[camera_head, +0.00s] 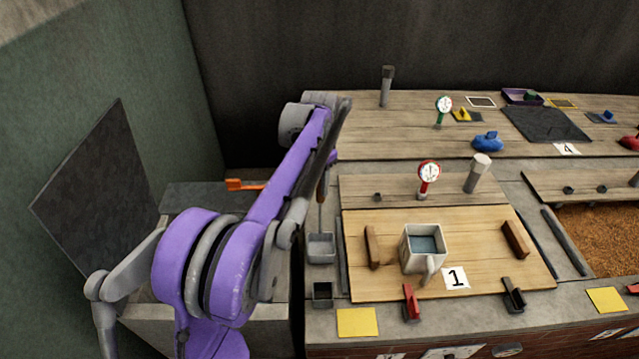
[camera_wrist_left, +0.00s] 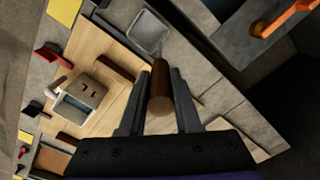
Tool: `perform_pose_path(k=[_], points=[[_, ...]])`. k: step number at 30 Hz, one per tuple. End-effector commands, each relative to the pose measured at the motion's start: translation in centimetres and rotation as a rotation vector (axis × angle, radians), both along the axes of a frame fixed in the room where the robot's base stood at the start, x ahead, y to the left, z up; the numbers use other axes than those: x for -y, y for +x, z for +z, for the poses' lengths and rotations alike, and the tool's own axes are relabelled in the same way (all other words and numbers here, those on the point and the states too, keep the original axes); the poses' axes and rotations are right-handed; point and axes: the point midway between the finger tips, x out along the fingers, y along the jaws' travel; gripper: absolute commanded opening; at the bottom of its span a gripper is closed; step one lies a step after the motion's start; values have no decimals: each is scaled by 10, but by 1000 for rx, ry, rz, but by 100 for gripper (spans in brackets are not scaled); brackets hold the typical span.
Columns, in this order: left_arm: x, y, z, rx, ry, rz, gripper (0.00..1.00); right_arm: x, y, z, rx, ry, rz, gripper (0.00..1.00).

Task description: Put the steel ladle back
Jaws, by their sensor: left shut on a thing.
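The steel ladle's brown wooden handle (camera_wrist_left: 160,92) stands between the fingers of my left gripper (camera_wrist_left: 161,84) in the left wrist view. The gripper is shut on it. In the head view, the ladle's thin shaft (camera_head: 320,218) hangs nearly upright below my left arm, over a square grey holder (camera_head: 320,249). This holder also shows in the left wrist view (camera_wrist_left: 148,33). The ladle's lower end is hard to make out, so I cannot tell if it rests in the holder. My left fingertips are mostly hidden behind the arm in the head view. My right gripper is not in view.
A wooden board (camera_head: 465,250) right of the holder carries a square mug (camera_head: 424,250) and brown blocks. A smaller dark square cup (camera_head: 322,294) stands in front of the holder. An orange-handled object (camera_head: 245,185) lies behind my arm. A red gauge (camera_head: 429,174) stands farther back.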

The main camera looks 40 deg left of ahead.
Motion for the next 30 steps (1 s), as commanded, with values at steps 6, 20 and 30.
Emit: perform_pose_path(k=[6,20,30], points=[[0,0,-3,0,0,0,51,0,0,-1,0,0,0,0],[0,0,6,0,0,0,62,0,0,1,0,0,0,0],[0,0,74,1,0,1,62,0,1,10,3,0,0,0]])
